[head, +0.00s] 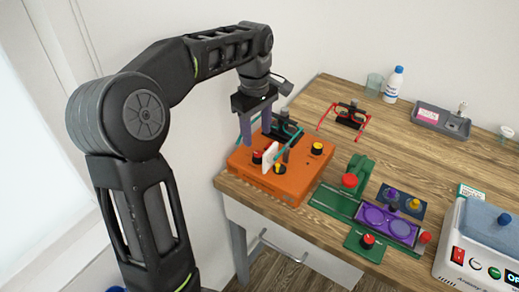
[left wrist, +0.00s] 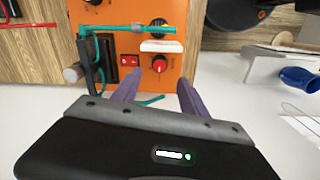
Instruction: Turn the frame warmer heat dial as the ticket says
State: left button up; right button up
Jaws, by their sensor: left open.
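The orange frame warmer (head: 240,162) sits at the table's near left corner. Its red-topped dial (head: 257,157) shows again in the left wrist view (left wrist: 159,64). Black-and-yellow knobs (head: 317,148) and (head: 279,168) are also on it, with a red rocker switch (left wrist: 129,58). I cannot read which is the heat dial. A white upright plate (head: 270,158) stands by the red dial. My left gripper (head: 256,139) is open, purple fingers pointing down above the red dial; in the left wrist view (left wrist: 158,79) the dial lies just beyond the fingertips. No ticket text is legible.
Teal glasses (left wrist: 140,30) on a black stand lie close beside the fingers. Red glasses (head: 345,115), a white bottle (head: 394,84) and a grey tray (head: 440,119) stand behind. Green and purple fixtures (head: 390,222) and a white machine (head: 458,245) are at right.

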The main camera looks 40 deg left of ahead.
aim_at(258, 154)
pick_arm(q)
jog(key=shift+w+f+p, duration=0.15)
jog(key=shift+f+p, duration=0.3)
jog(key=shift+f, duration=3.45)
jog(key=shift+c, duration=0.5)
grip_shut()
